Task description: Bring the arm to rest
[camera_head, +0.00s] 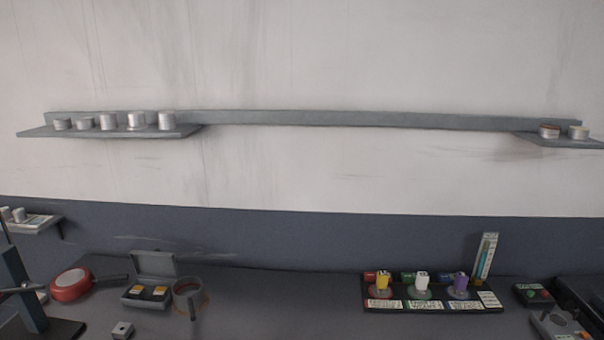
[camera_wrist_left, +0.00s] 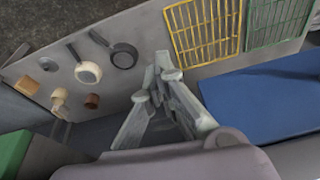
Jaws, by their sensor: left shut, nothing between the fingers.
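My left gripper (camera_wrist_left: 160,76) shows in the left wrist view, its grey fingers drawn together with nothing between them. It is apart from the things around it. A pale pan (camera_wrist_left: 88,73) and a darker pan (camera_wrist_left: 123,58) show on a light grey surface to the left of the fingers. No gripper shows in the head view. My right gripper is in neither view.
In the wrist view, a yellow wire rack (camera_wrist_left: 207,35), a green rack (camera_wrist_left: 275,22) and a blue surface (camera_wrist_left: 262,97) lie right of the fingers. In the head view, a wall shelf (camera_head: 300,119) holds small tins above a dark worktop (camera_head: 270,300) with boxes and tools.

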